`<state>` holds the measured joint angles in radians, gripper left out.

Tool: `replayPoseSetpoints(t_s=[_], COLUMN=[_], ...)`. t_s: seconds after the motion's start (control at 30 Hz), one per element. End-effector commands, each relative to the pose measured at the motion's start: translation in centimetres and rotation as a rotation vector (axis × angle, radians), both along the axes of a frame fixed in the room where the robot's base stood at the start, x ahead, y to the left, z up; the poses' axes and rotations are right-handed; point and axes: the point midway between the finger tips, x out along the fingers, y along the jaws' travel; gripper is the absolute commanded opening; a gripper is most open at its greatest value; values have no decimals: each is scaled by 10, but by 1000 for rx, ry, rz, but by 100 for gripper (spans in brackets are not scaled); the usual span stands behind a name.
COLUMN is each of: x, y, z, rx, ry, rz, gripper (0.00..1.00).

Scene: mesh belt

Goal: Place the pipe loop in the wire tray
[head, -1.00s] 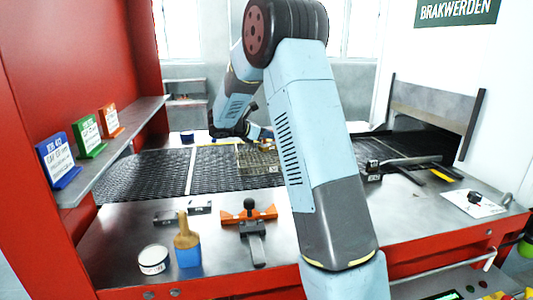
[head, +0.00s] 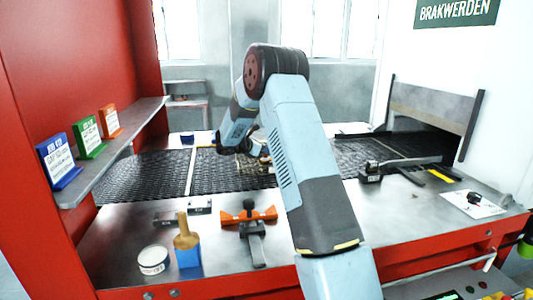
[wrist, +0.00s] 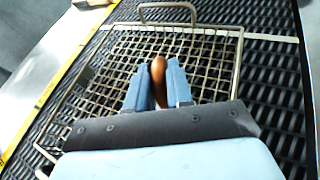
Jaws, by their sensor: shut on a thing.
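In the wrist view, my gripper (wrist: 158,88) is shut on a smooth copper-brown piece, the pipe loop (wrist: 158,70). Only a short rounded part of the loop shows between the blue fingers, so its full shape is hidden. The wire tray (wrist: 237,62), a grid basket with a raised rim and a handle at the far end, lies beneath the gripper. The loop is over the tray's grid. I cannot tell whether it touches the wires. In the head view, my arm hides most of the tray and the gripper.
The tray stands on the dark mesh belt (head: 150,175), which has a pale strip across it. Orange clamp (head: 249,216), brush in a blue holder (head: 187,252) and white tin (head: 153,260) stand on the front ledge. Three coloured signs (head: 88,135) line the left shelf.

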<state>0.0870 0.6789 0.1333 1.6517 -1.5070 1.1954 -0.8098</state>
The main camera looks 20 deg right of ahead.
Motion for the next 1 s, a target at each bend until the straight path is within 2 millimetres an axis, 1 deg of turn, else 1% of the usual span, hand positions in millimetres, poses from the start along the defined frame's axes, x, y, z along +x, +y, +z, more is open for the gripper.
replayPoseSetpoints(t_s=[0.03, 0.1, 0.4, 0.43, 0.7, 0.97, 1.0], x=[0, 0, 0, 0, 0, 0, 0], y=[-1, 0, 1, 1, 2, 2, 4], z=[-6, -11, -12, -13, -13, -11, -11], rx=[-1, 0, -1, 0, 1, 1, 1], ry=[1, 0, -2, 0, -1, -1, -1], rz=[-1, -1, 0, 1, 2, 2, 3], gripper=[0, 0, 0, 22, 46, 46, 46])
